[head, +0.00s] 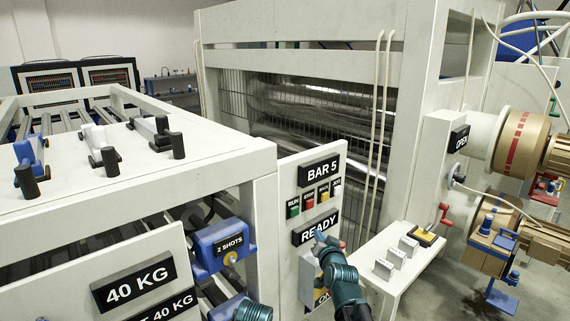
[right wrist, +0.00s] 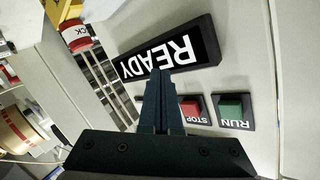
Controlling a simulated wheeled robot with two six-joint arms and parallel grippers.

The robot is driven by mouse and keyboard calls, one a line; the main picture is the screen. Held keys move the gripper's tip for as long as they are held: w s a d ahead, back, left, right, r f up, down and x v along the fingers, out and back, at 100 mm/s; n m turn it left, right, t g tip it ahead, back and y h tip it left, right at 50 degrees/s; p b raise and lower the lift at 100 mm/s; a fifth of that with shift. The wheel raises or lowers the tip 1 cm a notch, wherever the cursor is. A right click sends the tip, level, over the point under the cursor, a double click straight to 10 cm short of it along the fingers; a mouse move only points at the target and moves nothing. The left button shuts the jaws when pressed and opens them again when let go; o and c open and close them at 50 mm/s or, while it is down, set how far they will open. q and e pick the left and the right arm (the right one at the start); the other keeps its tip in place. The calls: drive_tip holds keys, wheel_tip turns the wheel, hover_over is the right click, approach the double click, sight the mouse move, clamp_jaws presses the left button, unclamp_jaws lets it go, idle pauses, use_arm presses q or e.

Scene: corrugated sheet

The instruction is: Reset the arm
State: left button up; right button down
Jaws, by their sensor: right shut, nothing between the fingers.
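My right gripper (head: 320,238) is shut and empty, with its fingers pointing at the white control panel (head: 296,172), just below the READY sign (head: 316,228). In the right wrist view the shut fingers (right wrist: 160,76) overlap the edge of the READY sign (right wrist: 172,56), which appears upside down; I cannot tell whether they touch it. A red STOP button (right wrist: 190,108) and a green RUN button (right wrist: 232,108) show beside the fingers. In the head view, part of my left arm (head: 253,311) shows at the bottom edge; its gripper is out of view.
A BAR 5 sign (head: 322,171) tops the panel. Left is a white frame with a blue 2 SHOTS box (head: 222,247) and a 40 KG sign (head: 133,287). Right is a white shelf (head: 405,275) with small blocks and a red-handled lever (head: 445,214). A large roller machine (head: 310,110) stands behind.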

drive_tip(key=s+a+f+n+g+y, duration=0.1)
drive_tip(key=s+a+f+n+g, duration=0.2)
drive_tip(key=s+a+f+g, duration=0.3)
drive_tip(key=s+a+f+n+g, duration=0.3)
drive_tip(key=s+a+f, duration=0.1)
drive_tip(key=s+f, duration=0.45)
drive_tip(key=s+f+n+g+h, duration=0.1)
drive_tip(key=s+g, duration=0.2)
drive_tip(key=s, duration=0.6)
drive_tip(key=s+d+f+n+g+h, duration=0.1)
drive_tip(key=s+g, duration=0.3)
drive_tip(key=s, duration=0.4)
drive_tip(key=shift+s+f+n+h, duration=0.4)
drive_tip(key=shift+f+h, duration=0.2)
drive_tip(key=shift+h, duration=0.2)
